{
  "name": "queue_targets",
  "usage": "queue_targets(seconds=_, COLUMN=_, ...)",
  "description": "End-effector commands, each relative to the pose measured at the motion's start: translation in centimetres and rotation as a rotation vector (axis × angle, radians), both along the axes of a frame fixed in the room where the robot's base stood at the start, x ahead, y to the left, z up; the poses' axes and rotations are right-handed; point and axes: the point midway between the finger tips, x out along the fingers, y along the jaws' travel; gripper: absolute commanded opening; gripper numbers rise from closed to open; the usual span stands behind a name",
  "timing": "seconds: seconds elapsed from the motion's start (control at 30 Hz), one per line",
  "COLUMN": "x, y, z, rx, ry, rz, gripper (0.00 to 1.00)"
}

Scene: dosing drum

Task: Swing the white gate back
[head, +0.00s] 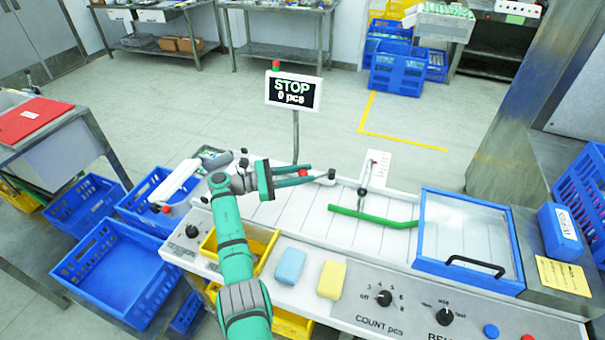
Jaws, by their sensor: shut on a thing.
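My gripper (300,176) reaches over the white slatted bed from the left, its fingers pointing right. It is shut on a small red knob (303,173), which shows between the fingertips. The white gate (320,178) is hard to pick out against the white bed. A short pale part of it seems to show between my fingertips and a dark round cap (332,174). My gripper hides the rest, so its exact angle cannot be told.
A green bar (370,217) lies across the bed, right of my gripper, beside a thin upright post. The STOP display (293,92) stands behind. A blue-framed clear lid (468,238) covers the right end. Yellow and blue sponges (331,280) lie at the front edge.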

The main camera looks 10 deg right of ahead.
Motion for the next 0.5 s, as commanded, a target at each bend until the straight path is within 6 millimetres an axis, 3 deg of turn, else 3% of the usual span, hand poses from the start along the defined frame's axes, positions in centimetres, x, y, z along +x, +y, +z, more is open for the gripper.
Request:
queue_targets(seconds=0.03, x=0.25, y=0.23, z=-0.08, rx=0.001, ry=0.002, rz=0.011, gripper=0.32)
queue_targets(seconds=0.1, x=0.23, y=0.22, z=-0.07, rx=0.001, ry=0.001, rz=0.01, gripper=0.43)
queue_targets(seconds=0.5, x=0.22, y=1.18, z=0.01, rx=0.001, ry=0.001, rz=0.011, gripper=0.43)
